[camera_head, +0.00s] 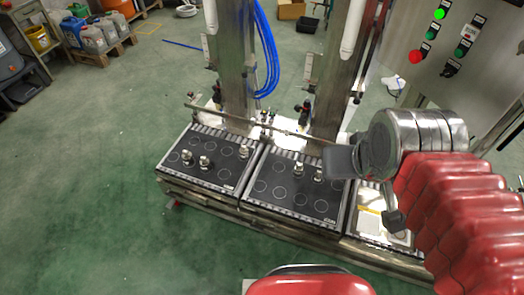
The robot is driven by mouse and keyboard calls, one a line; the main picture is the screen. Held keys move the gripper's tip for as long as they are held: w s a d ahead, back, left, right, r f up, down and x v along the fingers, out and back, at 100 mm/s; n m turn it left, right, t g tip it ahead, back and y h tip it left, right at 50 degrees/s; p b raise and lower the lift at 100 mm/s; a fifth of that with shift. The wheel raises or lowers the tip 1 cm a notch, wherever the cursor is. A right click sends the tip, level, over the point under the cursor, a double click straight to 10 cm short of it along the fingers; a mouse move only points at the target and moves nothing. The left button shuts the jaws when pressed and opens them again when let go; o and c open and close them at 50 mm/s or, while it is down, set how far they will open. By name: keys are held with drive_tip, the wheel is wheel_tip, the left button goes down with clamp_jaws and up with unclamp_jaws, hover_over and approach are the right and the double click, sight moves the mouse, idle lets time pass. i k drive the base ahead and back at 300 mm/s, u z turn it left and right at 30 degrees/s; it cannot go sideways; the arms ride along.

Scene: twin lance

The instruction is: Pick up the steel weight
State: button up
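Small shiny steel weights stand upright on two dark plates marked with circles. On the left plate (195,183) are a steel weight (187,157) and another steel weight (205,162). On the right plate (285,205) are a third steel weight (298,169) and one more (319,174), close to my gripper in the picture. My gripper (367,191) is at the right, its two grey fingers spread apart with nothing seen between them. It appears above the right end of the right plate; its height over it is hard to tell.
A metal bar (240,117) runs behind the plates, with two steel columns (236,60) and blue hoses (268,50). A control panel (450,45) with lit buttons stands at the back right. Canisters (92,38) stand on a pallet at the far left. The green floor at left is clear.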

sight(244, 152)
drive_tip(key=z, duration=0.7)
drive_tip(key=k, duration=0.75)
drive_tip(key=u, duration=0.95)
drive_tip(key=i, duration=1)
drive_tip(key=u, duration=0.05)
